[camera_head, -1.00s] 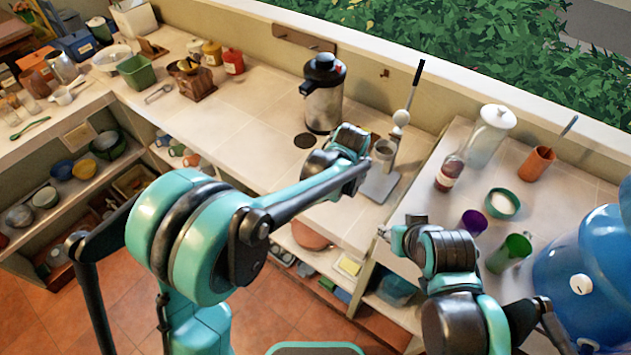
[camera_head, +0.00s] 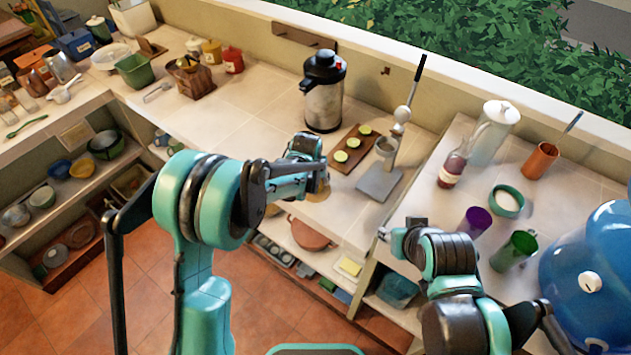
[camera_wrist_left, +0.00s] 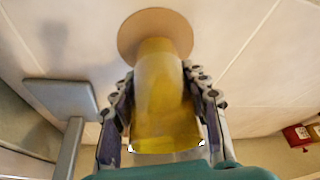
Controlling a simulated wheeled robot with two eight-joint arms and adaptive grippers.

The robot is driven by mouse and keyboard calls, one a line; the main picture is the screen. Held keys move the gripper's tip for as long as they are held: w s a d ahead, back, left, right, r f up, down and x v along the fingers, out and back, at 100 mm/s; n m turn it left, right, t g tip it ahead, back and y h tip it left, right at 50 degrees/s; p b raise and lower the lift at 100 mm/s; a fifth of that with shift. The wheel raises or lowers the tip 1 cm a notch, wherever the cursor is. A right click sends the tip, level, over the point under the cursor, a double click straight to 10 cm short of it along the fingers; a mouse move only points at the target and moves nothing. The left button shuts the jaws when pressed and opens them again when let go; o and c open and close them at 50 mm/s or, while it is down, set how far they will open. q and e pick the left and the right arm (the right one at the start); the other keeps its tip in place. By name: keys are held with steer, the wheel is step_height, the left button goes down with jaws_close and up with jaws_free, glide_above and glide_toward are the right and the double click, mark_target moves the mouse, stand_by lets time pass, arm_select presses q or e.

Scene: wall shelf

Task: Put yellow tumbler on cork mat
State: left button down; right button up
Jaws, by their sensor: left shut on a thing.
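The yellow tumbler (camera_wrist_left: 165,100) is between the two fingers of my left gripper (camera_wrist_left: 165,125) in the left wrist view, and the gripper is shut on it. The round cork mat (camera_wrist_left: 150,22) lies on the counter at the tumbler's far end and is partly covered by it. I cannot tell whether the tumbler touches the mat. In the head view my left gripper (camera_head: 316,178) is low over the counter's front part and hides the tumbler; a tan edge shows beside it. My right gripper (camera_head: 393,236) is by the right-hand counter, its fingers too unclear to judge.
A steel dispenser (camera_head: 324,95), a board with lime slices (camera_head: 341,163) and a grey-based press (camera_head: 379,184) stand behind and right of my left gripper. The right counter holds a purple cup (camera_head: 474,222), a green mug (camera_head: 515,250) and a bottle (camera_head: 453,167).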

arm_select(q)
steer(key=shift+f, duration=0.7)
steer(key=c, duration=0.8)
jaws_free()
steer(key=shift+f, duration=0.1)
